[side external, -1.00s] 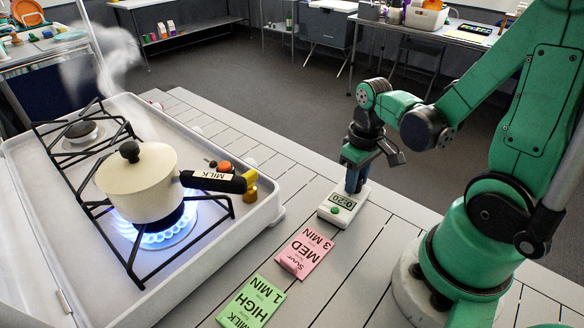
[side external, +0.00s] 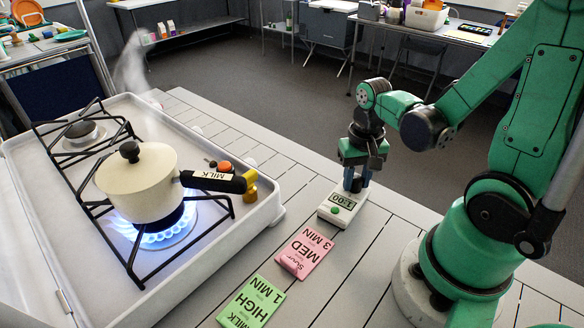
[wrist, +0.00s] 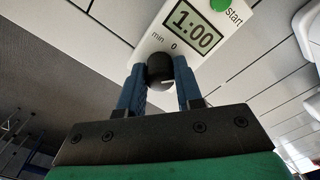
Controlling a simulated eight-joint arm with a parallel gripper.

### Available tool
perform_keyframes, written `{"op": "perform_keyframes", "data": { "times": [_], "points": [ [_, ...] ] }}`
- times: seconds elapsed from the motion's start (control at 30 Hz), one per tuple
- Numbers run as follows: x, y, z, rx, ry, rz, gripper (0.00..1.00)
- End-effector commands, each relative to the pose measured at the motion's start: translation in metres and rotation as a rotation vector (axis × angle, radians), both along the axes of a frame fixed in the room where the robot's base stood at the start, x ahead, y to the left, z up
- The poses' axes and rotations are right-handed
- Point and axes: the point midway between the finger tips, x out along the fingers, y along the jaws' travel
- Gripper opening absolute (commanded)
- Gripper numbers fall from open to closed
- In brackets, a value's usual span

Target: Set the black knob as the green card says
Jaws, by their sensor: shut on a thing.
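The white timer (side external: 342,205) stands on the slatted table, and its display reads 1:00. The same timer (wrist: 212,22) in the wrist view shows 1:00, a green start button (wrist: 220,4) and "min 0". Its black knob (wrist: 160,68) is between the blue fingers of my gripper (wrist: 161,82), which is shut on it. In the side view my gripper (side external: 355,180) points down over the timer. The green card (side external: 251,303) lies flat and reads "MILK HIGH 1 MIN".
A pink card (side external: 304,253) reading "MED 3 MIN" lies between the green card and the timer. On the left, a cream pot (side external: 145,185) labelled MILK sits over a lit blue flame on the stove (side external: 262,215). The table right of the cards is clear.

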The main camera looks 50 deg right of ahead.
Motion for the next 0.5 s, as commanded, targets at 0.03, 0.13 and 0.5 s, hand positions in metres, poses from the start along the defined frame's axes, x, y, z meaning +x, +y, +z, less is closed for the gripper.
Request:
{"op": "perform_keyframes", "data": {
  "times": [0.03, 0.13, 0.5],
  "points": [
    [0.0, -0.0003, -0.0001, -0.001, 0.0, -0.002, 0.0],
    [0.0, -0.0003, -0.0001, -0.001, 0.0, -0.004, 0.0],
    [0.0, -0.0003, -0.0001, -0.001, 0.0, -0.002, 0.62]
  ]
}}
